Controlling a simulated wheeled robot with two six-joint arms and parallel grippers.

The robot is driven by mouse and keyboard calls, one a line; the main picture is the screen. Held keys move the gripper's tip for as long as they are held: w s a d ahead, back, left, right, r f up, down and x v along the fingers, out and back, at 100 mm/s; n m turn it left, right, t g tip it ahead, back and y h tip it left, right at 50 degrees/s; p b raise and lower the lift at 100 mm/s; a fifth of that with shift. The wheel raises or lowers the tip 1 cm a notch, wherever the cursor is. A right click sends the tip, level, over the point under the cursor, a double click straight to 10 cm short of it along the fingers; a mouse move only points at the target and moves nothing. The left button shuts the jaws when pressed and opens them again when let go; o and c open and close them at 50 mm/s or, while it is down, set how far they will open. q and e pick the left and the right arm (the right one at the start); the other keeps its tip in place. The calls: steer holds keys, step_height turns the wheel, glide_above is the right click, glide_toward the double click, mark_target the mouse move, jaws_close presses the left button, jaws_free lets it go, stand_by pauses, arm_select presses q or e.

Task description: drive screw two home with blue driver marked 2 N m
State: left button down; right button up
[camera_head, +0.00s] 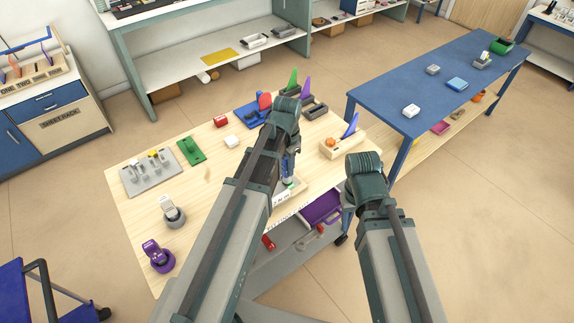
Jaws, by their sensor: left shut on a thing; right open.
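My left arm reaches over the wooden workbench (200,215), and its gripper (291,152) points down near the bench's front edge. It is shut on a slim blue tool, which looks like the blue driver (289,168). The tool is roughly upright, and its lower end is close to a small pale block with dark marks (284,196) and a bit of green. I cannot tell whether it touches. The 2 N m mark and screw two cannot be made out. My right arm ends in a rounded joint right of the bench; its gripper is hidden.
A blue table (385,95) stands to the right, with open floor around.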

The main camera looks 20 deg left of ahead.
arm_select(q)
steer(key=shift+r, duration=0.1)
steer(key=shift+r+p, duration=2.4)
steer(key=shift+p, duration=0.15)
